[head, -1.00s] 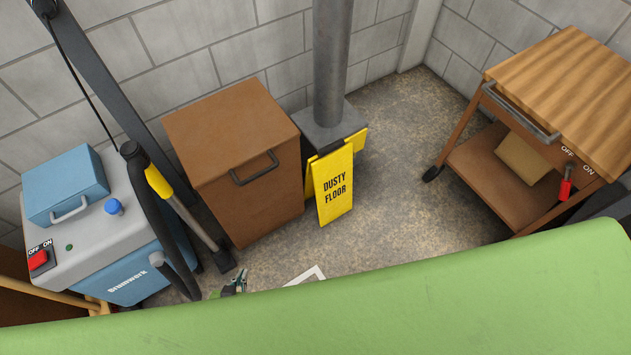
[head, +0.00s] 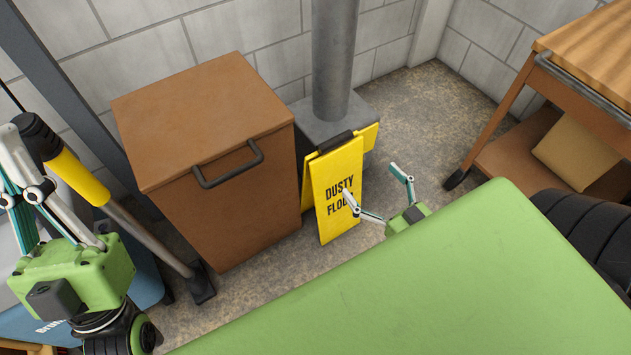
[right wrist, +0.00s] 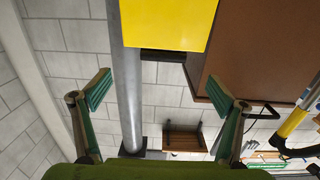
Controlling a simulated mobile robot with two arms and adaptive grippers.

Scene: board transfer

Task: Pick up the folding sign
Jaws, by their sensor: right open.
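The folding sign (head: 331,190), yellow with "DUSTY FLOOR" on its front, stands upright on the floor, with a dark handle on top. Its back panel shows behind, close to the grey post base. My right gripper (head: 367,178) is open and empty, at the right front of the sign; one finger overlaps its lettering in the head view. In the right wrist view the sign (right wrist: 170,22) is at the top edge, beyond the spread fingertips (right wrist: 158,92). My left gripper (head: 14,150) is at the far left, away from the sign; its fingers are partly cut off.
A brown bin (head: 235,185) stands just left of the sign. A grey post (head: 333,60) rises behind it. A wooden cart (head: 590,55) stands at the right. A yellow-and-black handled tool (head: 85,180) leans at the left. Bare floor (head: 425,110) lies between post and cart.

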